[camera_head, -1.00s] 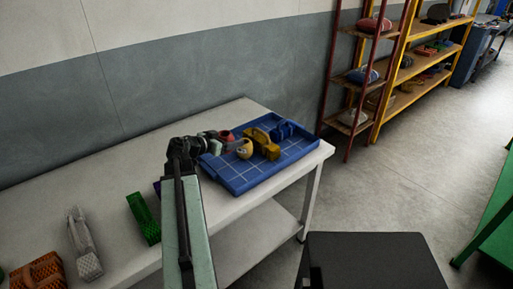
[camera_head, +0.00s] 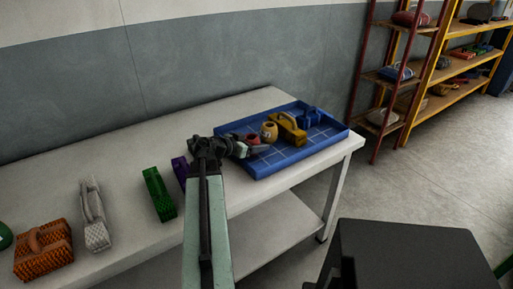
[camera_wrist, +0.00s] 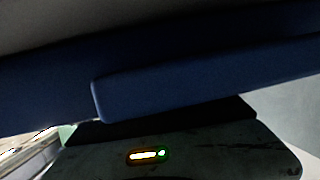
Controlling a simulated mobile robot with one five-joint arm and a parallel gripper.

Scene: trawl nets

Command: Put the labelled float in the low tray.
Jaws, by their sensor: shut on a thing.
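The low tray (camera_head: 262,171) is blue, with a pale grid on its floor, and lies at the right end of the white table in the head view. In the wrist view a blue surface, probably the tray (camera_wrist: 200,85), fills the middle; the fingertips and held float are not visible there.
Purple (camera_head: 180,171), green (camera_head: 158,194), grey (camera_head: 94,215) and orange (camera_head: 43,250) objects stand along the table's left. The tray's front floor is clear. Shelves (camera_head: 405,75) stand beyond.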

